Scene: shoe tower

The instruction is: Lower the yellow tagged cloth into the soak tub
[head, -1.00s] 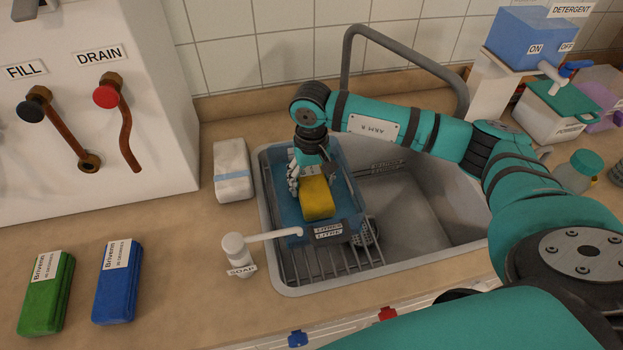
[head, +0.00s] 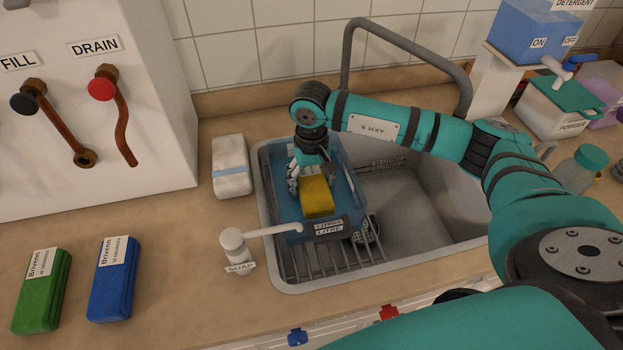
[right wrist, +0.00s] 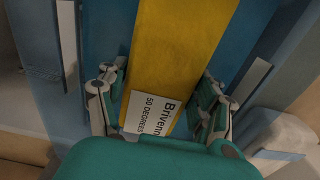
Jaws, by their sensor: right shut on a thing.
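The yellow cloth (head: 317,198) is a folded block held in my right gripper (head: 309,178). In the right wrist view, the two fingers are shut on the long sides of the yellow cloth (right wrist: 180,50). Its white tag (right wrist: 153,115) reads Brivenn, 50 DEGREES. The blue soak tub (head: 346,190) stands in the left part of the sink, with a litre label on its near end. The cloth is over or within the tub's opening, between its walls. I cannot tell whether it touches the tub floor. My left gripper is not in view.
A soap dispenser (head: 234,250) at the sink's front left reaches its spout toward the tub's near end. A wire rack (head: 318,258) lies under the tub. A green cloth (head: 42,292), a blue cloth (head: 114,280) and a white striped block (head: 232,168) lie on the counter. The sink's right side is open.

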